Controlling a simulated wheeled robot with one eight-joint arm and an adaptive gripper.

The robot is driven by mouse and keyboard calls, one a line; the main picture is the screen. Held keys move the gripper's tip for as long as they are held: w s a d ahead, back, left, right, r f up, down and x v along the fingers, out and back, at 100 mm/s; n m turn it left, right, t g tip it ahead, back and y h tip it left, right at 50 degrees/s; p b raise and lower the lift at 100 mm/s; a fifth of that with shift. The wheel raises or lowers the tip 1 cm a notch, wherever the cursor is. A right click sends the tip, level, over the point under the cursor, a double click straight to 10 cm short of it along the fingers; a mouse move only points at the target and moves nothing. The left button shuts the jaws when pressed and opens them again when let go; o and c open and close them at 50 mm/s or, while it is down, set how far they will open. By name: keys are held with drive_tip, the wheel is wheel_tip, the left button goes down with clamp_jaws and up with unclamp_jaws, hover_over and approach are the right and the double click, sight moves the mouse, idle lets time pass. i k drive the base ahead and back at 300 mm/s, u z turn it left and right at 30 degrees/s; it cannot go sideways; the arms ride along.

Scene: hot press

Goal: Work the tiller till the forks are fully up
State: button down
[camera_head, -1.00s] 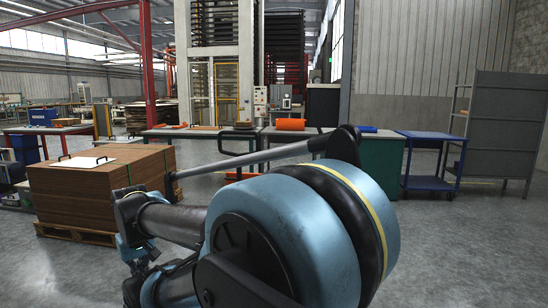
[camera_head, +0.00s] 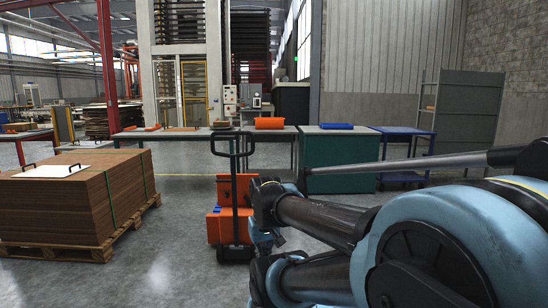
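An orange pallet truck (camera_head: 215,226) stands on the floor near the middle of the view, just left of my arm. Its black tiller (camera_head: 233,185) rises upright from it and ends in a loop handle (camera_head: 221,146). My arm crosses the lower right, and its joint hides part of the truck's right side. The truck's forks cannot be made out, so their height does not show. I cannot make out my gripper's fingers in this view, and no contact with the tiller shows.
A brown sheet stack (camera_head: 55,214) stands on a wooden pallet (camera_head: 100,250) at left. A green bench (camera_head: 345,160) and a blue cart (camera_head: 403,150) stand behind, with a grey shelf (camera_head: 468,110) at right. Clear floor lies between the stack and the truck.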

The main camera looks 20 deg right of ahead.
sight(236, 245)
drive_tip(key=z, duration=0.5)
drive_tip(key=i, duration=1)
drive_tip(key=u, duration=0.05)
